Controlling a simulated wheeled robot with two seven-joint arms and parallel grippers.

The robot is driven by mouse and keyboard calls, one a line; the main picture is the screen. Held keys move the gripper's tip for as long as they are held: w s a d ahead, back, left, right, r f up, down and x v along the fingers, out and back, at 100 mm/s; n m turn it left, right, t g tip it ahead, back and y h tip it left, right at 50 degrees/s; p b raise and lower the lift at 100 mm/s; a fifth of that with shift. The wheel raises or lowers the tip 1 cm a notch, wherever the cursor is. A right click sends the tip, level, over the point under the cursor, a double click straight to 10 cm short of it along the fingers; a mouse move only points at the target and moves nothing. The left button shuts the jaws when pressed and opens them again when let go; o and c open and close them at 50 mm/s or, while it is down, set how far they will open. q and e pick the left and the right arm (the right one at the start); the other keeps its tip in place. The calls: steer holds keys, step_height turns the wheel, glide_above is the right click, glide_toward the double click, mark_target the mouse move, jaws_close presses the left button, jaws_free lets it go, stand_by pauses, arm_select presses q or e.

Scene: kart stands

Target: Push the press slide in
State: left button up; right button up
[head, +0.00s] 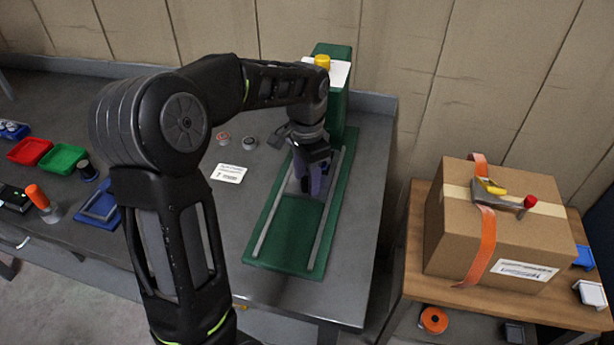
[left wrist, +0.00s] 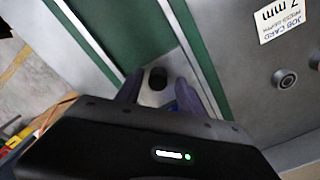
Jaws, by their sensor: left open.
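The press is a green base (head: 285,240) with two grey rails and a green upright (head: 336,103) at its far end, topped by a yellow cap (head: 322,61). The press slide, a grey plate (head: 293,187), sits between the rails and is partly hidden by my left gripper (head: 311,185). In the left wrist view the slide (left wrist: 150,98) shows with a dark round knob (left wrist: 157,77) between the open fingers of the left gripper (left wrist: 160,92). I cannot tell whether the fingers touch the knob. My right gripper is not in view.
A job card (head: 229,173) and two small round parts lie left of the press. Red (head: 30,151) and green (head: 63,158) trays are further left. A strapped cardboard box (head: 495,235) stands on a wooden table at right, across a gap.

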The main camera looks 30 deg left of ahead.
arm_select(q)
step_height(320, 180, up, 8)
steer(key=shift+f, duration=0.1)
stand_by(0.5)
step_height(320, 180, up, 6)
steer(key=p, duration=0.5)
stand_by(0.7)
